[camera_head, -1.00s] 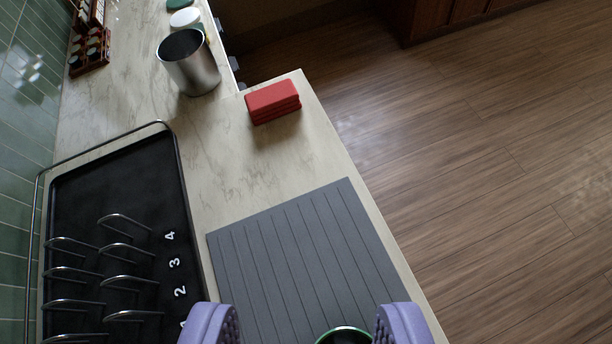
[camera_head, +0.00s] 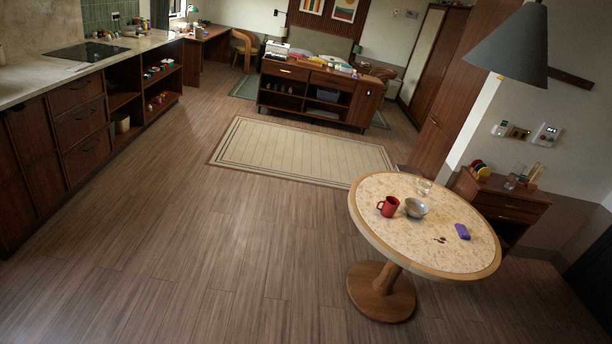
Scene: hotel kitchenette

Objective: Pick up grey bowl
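The grey bowl (camera_head: 416,208) sits upright on the round table (camera_head: 470,262) at the right of the view. A red mug (camera_head: 388,206) stands close to its left, and a clear glass (camera_head: 425,187) stands just behind it. A purple item (camera_head: 462,231) and a few small dark bits (camera_head: 440,240) lie on the table to the right of the bowl. My gripper is not in view now.
Open wooden floor (camera_head: 200,240) lies between me and the table. A counter with drawers (camera_head: 85,110) runs along the left. A pale rug (camera_head: 300,148) lies ahead. A grey lamp (camera_head: 510,50) hangs above the table. A cabinet (camera_head: 505,195) stands behind the table.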

